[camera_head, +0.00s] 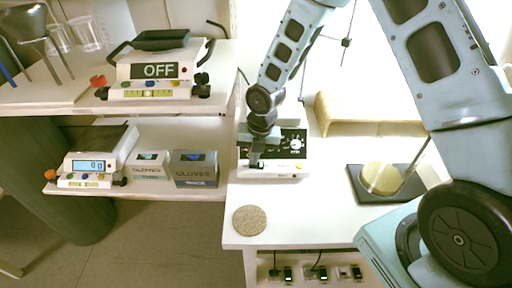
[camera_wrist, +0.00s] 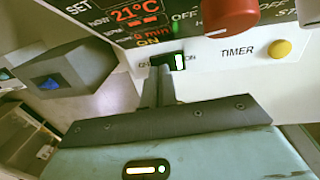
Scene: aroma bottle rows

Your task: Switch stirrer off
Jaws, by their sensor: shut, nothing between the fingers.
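The stirrer (camera_head: 290,171) is a white box with a black dial panel, standing near the left edge of the white bench. In the wrist view its panel (camera_wrist: 125,18) shows a lit red "21°C" and other partly cut-off text. My gripper (camera_head: 257,164) is shut and empty at the stirrer's front left. In the wrist view its fingertips (camera_wrist: 160,72) overlap the switch's left part; I cannot tell if they touch it.
A red knob (camera_wrist: 230,14) and a yellow button (camera_wrist: 280,48) are right of the switch. A round cork mat (camera_head: 249,220) lies in front. A dark-based stand (camera_head: 358,186) with a yellowish disc is at right. Glove boxes (camera_head: 195,168) and scales (camera_head: 92,170) stand on the left shelf.

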